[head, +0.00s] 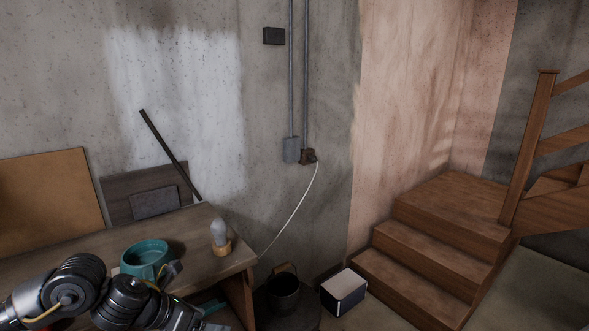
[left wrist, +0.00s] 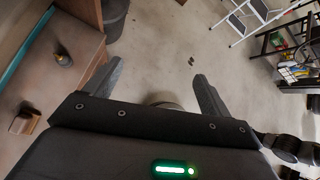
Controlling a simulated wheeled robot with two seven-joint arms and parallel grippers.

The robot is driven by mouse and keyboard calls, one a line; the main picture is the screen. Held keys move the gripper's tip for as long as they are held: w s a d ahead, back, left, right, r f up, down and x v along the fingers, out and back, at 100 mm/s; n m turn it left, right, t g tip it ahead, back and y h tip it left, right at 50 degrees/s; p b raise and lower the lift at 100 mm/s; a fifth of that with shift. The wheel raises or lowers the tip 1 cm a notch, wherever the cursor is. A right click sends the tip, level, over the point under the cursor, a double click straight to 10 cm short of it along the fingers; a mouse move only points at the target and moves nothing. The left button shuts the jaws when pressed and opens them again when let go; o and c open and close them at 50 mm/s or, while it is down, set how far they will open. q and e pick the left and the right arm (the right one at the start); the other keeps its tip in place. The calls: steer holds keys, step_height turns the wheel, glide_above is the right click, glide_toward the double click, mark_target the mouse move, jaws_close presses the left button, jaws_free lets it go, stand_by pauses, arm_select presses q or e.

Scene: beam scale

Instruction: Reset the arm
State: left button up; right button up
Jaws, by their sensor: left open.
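My left arm (head: 127,298) comes in from the lower left in the head view, its dark joints in front of the workbench. Its gripper end runs toward the bottom edge there, and the fingers cannot be made out. In the left wrist view my left gripper (left wrist: 160,72) has its two fingers spread wide apart with nothing between them. Bare floor shows beyond the fingers. My right gripper is not seen in either view.
The wooden workbench (head: 190,237) holds a teal pot (head: 146,256), close behind my arm in the picture, and a bulb-shaped object (head: 219,234) on a wooden base. A black bucket (head: 283,292), a box (head: 344,291) and wooden stairs (head: 420,255) stand right. A stepladder (left wrist: 262,12) stands beyond open floor.

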arm_select(q)
steer(key=s+d+f+n+t, duration=0.25)
steer(key=d+n, duration=0.25)
steer(key=n, duration=0.3)
steer(key=s+d+f+n+t, duration=0.25)
steer(key=d+n, duration=0.25)
steer(key=n, duration=0.3)
steer(key=s+a+f+n+g+y, duration=0.2)
steer(key=s+a+f+n, duration=0.3)
steer(key=s+n, duration=0.3)
steer(key=s+a+f+n+g+y, duration=0.3)
steer(key=s+a+f+n, duration=0.2)
steer(key=s+n, duration=0.3)
steer(key=s+a+f+n+g+y, duration=0.2)
steer(key=s+a+f+n, duration=0.25)
steer(key=s+n, duration=0.4)
step_height(320, 180, down, 27)
steer(key=s+g, duration=0.1)
steer(key=s, duration=0.1)
steer(key=s+a+f+g, duration=0.1)
steer(key=s+a+f, duration=0.2)
steer(key=s+f, duration=1.2)
steer(key=shift+s+a+f, duration=0.15)
steer(key=shift+s, duration=0.05)
